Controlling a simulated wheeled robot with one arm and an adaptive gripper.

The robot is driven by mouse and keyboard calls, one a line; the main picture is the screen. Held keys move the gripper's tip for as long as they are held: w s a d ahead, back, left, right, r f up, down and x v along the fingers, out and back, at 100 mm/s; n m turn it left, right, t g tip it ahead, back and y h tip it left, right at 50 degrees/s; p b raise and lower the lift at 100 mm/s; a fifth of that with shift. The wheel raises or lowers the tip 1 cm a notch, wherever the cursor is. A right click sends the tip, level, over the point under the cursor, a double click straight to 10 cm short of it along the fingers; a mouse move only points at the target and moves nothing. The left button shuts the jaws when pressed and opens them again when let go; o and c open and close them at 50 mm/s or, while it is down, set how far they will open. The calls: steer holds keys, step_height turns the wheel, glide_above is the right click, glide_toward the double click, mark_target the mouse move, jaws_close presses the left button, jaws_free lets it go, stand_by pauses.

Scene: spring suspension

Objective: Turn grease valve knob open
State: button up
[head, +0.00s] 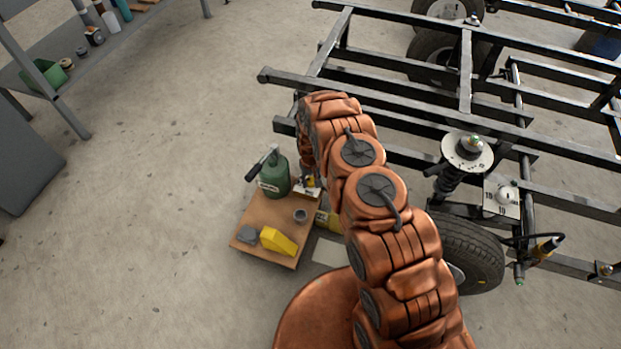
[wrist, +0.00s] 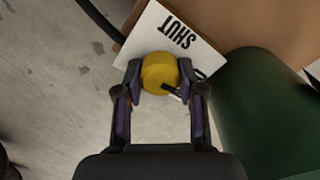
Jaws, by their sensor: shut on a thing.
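The yellow grease valve knob (wrist: 160,73) sits between the fingertips of my gripper (wrist: 163,80) in the wrist view. My gripper is shut on it, one finger on each side. A dark pointer on the knob shows at its lower right. A white plate (wrist: 155,28) behind the knob carries the word "SHUT", seen upside down. In the head view, the plate (head: 307,192) shows beside the green canister (head: 275,175), and my arm hides most of the gripper and knob. The canister (wrist: 262,120) also shows close to the right finger in the wrist view.
A low wooden stand (head: 265,215) bears the canister, a yellow block (head: 278,241), a grey piece and a small cup (head: 300,215). A black metal frame (head: 400,90) with wheels and a spring unit (head: 466,155) fills the right. Open floor (head: 170,150) lies to the left.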

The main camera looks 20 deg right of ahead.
mark_target(311, 179)
steer(key=shift+m, duration=0.6)
steer(key=o, duration=1.1)
steer(key=shift+o, duration=0.2)
steer(key=shift+w+r, duration=0.1)
steer(key=shift+r, duration=0.45)
step_height(311, 179, up, 11)
